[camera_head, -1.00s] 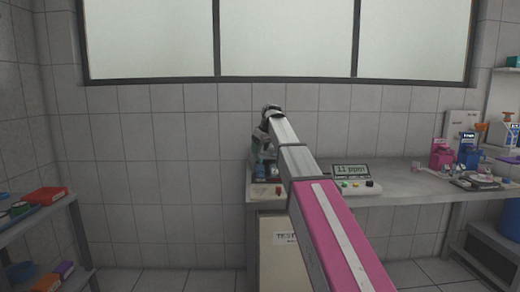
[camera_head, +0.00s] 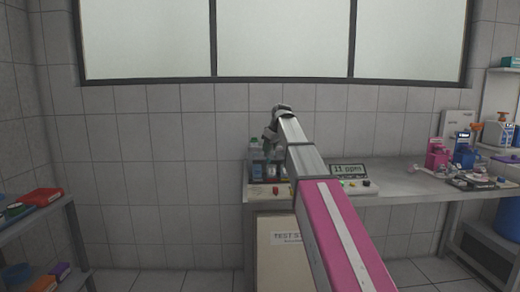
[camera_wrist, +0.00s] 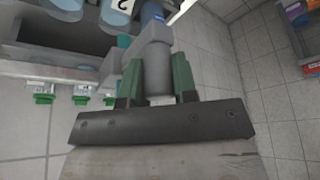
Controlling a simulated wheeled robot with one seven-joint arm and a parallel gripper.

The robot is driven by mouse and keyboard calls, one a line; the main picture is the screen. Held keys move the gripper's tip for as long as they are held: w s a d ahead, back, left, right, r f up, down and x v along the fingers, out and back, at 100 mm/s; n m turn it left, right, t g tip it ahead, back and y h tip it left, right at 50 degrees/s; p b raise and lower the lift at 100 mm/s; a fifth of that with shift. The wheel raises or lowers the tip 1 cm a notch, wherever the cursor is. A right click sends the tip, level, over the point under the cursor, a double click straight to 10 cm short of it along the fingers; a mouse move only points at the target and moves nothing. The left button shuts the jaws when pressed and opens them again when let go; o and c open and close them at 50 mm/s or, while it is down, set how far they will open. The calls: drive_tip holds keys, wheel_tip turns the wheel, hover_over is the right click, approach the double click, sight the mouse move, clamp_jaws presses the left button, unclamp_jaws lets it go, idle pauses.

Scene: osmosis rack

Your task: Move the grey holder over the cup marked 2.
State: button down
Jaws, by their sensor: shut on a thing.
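The grey holder (camera_wrist: 157,68) is gripped between the green fingers of my gripper (camera_wrist: 156,80) in the wrist view. My gripper is shut on it. The cup marked 2 (camera_wrist: 115,14) is at the top edge of the wrist view, up and left of the holder and partly cut off. The holder appears to the side of this cup, not over it. In the head view my gripper (camera_head: 270,134) is above the left end of the bench, mostly hidden by my wrist.
Another cup (camera_wrist: 68,7) is left of the marked one. Several green valves (camera_wrist: 44,98) line the rack's edge. In the head view a display (camera_head: 348,171) reads 11 ppm, and pink and blue bottles (camera_head: 462,150) stand at the right. Bare wall lies left of the bench.

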drive_tip(key=shift+d+f, duration=0.1)
drive_tip(key=shift+d, duration=0.65)
drive_tip(key=c, duration=0.9)
unclamp_jaws()
drive_tip(key=v, duration=1)
drive_tip(key=shift+r, duration=0.4)
